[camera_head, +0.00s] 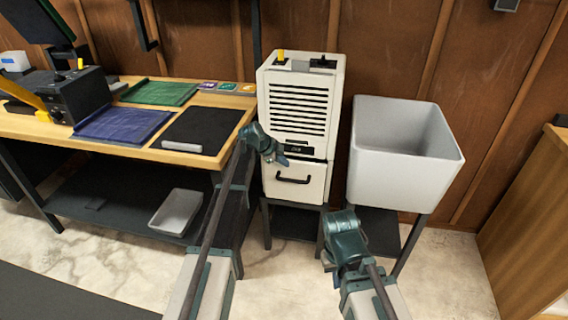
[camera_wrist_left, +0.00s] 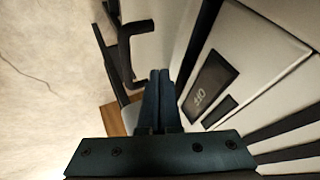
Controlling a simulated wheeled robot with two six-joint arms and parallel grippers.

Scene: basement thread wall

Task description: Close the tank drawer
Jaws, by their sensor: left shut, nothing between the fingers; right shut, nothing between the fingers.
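The white cabinet unit (camera_head: 298,105) has dark vent slots on its front. The tank drawer (camera_head: 308,190) is its lower white front, with a black handle (camera_head: 294,181). A dark gap shows along the drawer's top edge, but how far out it stands is hard to tell. My left gripper (camera_head: 281,158) is shut and empty, in front of the unit just above the handle. In the left wrist view its closed fingers (camera_wrist_left: 158,98) point between the handle (camera_wrist_left: 124,45) and the display reading OFF (camera_wrist_left: 205,88). My right gripper (camera_head: 343,222) is shut and empty, low and right of the drawer.
A grey-white sink tub (camera_head: 405,155) stands right of the unit. A wooden workbench (camera_head: 165,154) with a blue mat and a green mat is at left, close to my left arm. A grey tray (camera_head: 176,212) lies on its lower shelf. Bare floor lies in front.

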